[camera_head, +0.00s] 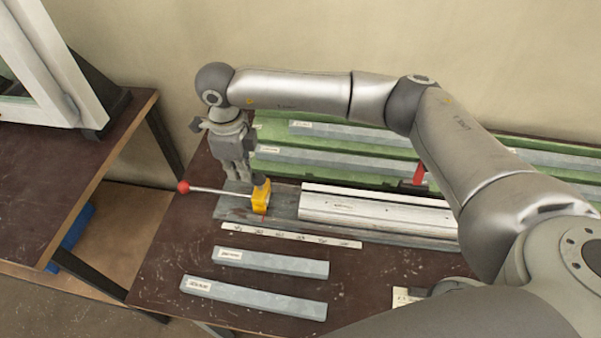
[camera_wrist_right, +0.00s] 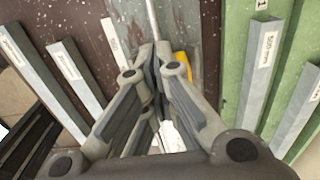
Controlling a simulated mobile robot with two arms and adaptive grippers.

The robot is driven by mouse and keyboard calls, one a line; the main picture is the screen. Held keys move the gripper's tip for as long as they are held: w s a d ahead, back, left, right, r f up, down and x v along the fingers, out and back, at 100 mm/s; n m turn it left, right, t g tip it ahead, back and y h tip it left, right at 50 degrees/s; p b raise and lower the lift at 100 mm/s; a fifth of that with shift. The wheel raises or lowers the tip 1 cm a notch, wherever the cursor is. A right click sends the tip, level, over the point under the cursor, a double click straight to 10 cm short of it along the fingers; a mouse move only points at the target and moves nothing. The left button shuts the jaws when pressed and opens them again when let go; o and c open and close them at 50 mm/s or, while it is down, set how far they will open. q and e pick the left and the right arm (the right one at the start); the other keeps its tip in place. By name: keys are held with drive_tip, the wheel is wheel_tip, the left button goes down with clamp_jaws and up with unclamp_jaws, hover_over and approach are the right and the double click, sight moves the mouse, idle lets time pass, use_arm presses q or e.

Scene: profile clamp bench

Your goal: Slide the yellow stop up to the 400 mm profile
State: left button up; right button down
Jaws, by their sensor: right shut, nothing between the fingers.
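The yellow stop (camera_head: 260,201) sits on the grey bed (camera_head: 232,209) near its left end. A pale metal profile (camera_head: 380,214) lies on the bed to its right, with a gap between them. I cannot read a length on it. My right gripper (camera_head: 241,178) is shut and empty, pointing down just behind and left of the stop; I cannot tell whether they touch. In the right wrist view the gripper (camera_wrist_right: 152,55) partly hides the yellow stop (camera_wrist_right: 183,64). A rod with a red ball (camera_head: 183,187) reaches left from the stop. My left gripper is out of view.
A marked white strip (camera_head: 290,236) lies along the bed's front. Two loose grey profiles (camera_head: 270,262) (camera_head: 254,297) lie in front on the brown table (camera_head: 165,265). A green rack (camera_head: 270,133) with more profiles stands behind. A red part (camera_head: 419,173) shows behind the pale profile.

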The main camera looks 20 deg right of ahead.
drive_tip(key=s+d, duration=0.1)
drive_tip(key=s+d+p, duration=0.1)
drive_tip(key=d, duration=0.1)
drive_tip(key=shift+r, duration=0.1)
drive_tip(key=shift+s+d, duration=0.5)
drive_tip(key=shift+d, duration=0.25)
drive_tip(key=shift+s+d, duration=0.75)
drive_tip(key=shift+d, duration=0.3)
wheel_tip(320, 180, up, 7)
drive_tip(key=p, duration=0.2)
hover_over(264, 178)
drive_tip(key=shift+s+d, duration=0.2)
drive_tip(key=shift+d, duration=0.1)
